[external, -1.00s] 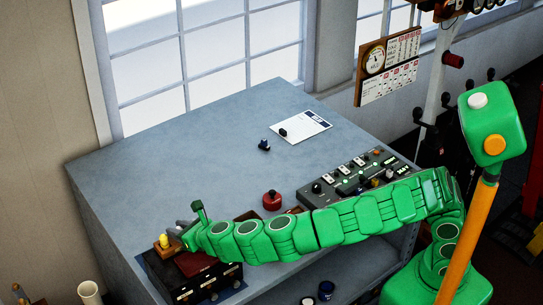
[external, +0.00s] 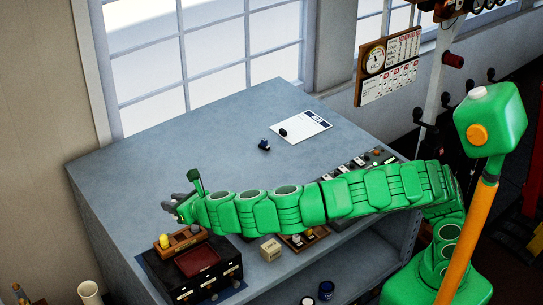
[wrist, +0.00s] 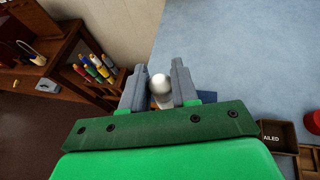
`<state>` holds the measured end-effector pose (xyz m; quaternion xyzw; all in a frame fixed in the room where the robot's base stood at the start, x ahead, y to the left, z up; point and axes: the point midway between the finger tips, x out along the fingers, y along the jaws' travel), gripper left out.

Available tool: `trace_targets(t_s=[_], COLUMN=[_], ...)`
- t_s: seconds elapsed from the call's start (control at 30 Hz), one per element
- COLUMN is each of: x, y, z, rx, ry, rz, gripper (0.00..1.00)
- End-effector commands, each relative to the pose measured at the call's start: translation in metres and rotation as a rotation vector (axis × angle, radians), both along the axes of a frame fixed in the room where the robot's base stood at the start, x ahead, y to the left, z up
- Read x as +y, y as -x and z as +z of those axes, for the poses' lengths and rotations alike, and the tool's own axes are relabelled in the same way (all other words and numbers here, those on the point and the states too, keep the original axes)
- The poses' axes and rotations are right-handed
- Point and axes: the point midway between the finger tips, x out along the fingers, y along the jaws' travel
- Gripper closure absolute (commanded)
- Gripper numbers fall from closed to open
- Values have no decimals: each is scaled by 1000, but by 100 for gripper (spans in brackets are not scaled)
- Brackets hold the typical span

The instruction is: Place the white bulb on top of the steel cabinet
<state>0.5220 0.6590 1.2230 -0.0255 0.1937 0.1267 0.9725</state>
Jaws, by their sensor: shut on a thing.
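The white bulb (wrist: 160,84) is upright in the wrist view, between the two grey fingers of my gripper (wrist: 158,68). My gripper is shut on it. In the external view my gripper (external: 172,203) is raised above the left end of the grey-blue bench top, and the bulb cannot be made out there. A dark cabinet with small drawers (external: 192,275) stands at the bench's front left, below my gripper. A wooden holder (external: 183,242) with a yellow bulb (external: 165,241) and a dark red pad (external: 198,261) are on its top. I cannot tell which body is the steel cabinet.
The grey-blue bench top (external: 190,155) is mostly clear at the back. A paper sheet (external: 305,126) and a small dark knob (external: 264,145) lie there. A pale cube (external: 270,249) is beside the drawers. My arm partly covers a control panel (external: 375,158).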

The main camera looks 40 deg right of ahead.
Motion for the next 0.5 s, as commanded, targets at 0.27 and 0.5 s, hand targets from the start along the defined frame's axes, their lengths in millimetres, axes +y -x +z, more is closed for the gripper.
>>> trace_targets(t_s=[0.27, 0.5], x=[-40, -123], y=[-30, -78], z=[-12, -36], rx=[-1, 0], ry=[1, 2], rz=[-105, -311], gripper=[100, 100])
